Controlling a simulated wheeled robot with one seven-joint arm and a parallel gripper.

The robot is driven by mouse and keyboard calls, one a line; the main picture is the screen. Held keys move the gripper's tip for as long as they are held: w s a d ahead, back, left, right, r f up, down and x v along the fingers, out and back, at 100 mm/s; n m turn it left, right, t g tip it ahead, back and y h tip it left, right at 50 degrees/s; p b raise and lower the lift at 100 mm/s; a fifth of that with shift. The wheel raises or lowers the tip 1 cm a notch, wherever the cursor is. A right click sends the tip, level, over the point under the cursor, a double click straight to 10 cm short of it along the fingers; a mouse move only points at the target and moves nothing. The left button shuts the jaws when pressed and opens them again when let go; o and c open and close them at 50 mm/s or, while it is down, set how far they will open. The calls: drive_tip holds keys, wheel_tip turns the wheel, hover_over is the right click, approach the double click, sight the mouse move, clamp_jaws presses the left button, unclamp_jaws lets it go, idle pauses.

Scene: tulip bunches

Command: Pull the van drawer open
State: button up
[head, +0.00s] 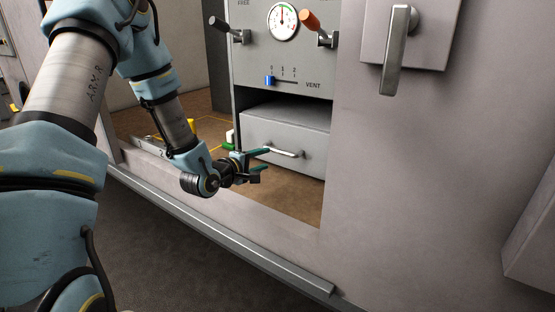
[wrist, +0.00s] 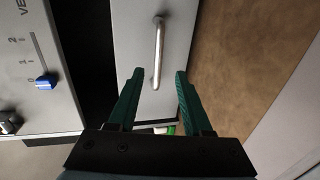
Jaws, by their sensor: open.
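The grey drawer (head: 300,140) sits low in the van's cabinet, below the panel, with a dark gap above its front. Its silver bar handle (head: 288,154) runs across the front. My gripper (head: 266,160) is open with green fingers, just left of the handle in the head view. In the wrist view, the drawer front (wrist: 184,30) fills the middle, and the handle (wrist: 158,50) stretches ahead, its near end between the open fingertips (wrist: 160,76) in the picture. I see no finger closed on it; whether either touches it, I cannot tell.
A fixed door handle (head: 397,50) is at upper right. The brown van floor (head: 290,196) before the drawer looks clear. A sill (head: 230,248) edges the doorway.

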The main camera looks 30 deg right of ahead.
sight(281, 153)
drive_tip(key=x, duration=1)
drive_tip(key=shift+w+d+r, duration=0.1)
drive_tip(key=shift+w+d, duration=0.1)
drive_tip(key=shift+d, duration=0.2)
clamp_jaws()
idle(0.9)
